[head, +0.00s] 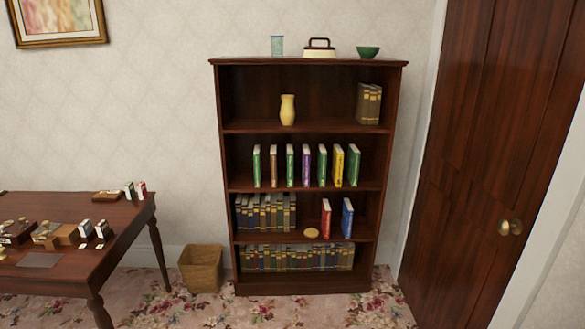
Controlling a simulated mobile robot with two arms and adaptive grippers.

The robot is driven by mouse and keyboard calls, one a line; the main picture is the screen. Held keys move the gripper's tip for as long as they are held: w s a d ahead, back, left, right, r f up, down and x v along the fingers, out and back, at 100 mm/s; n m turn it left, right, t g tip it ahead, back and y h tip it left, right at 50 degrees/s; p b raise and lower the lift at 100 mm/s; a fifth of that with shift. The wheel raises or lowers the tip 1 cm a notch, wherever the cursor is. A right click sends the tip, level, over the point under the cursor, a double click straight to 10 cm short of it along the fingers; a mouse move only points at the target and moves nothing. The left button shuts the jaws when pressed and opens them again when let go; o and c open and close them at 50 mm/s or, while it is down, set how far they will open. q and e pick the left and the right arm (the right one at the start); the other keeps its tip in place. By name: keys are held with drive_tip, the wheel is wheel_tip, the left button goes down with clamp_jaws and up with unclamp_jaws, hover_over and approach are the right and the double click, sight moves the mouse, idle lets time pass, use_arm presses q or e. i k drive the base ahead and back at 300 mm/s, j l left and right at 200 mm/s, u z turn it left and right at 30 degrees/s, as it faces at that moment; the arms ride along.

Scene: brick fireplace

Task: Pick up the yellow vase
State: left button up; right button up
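The yellow vase (287,110) stands upright on the top inner shelf of a dark wooden bookcase (262,127), left of the shelf's middle. Nothing hides it, and there is bare shelf on both sides of it. Neither of my grippers shows in the head view.
Brown books (369,104) stand on the vase's shelf at right; several coloured books fill lower shelves. A table (75,268), a basket (201,268) and a door (480,150) flank the bookcase.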

sight(288, 112)
drive_tip(key=i, duration=2.1)
drive_tip(key=l+z, duration=0.05)
drive_tip(key=l, duration=0.05)
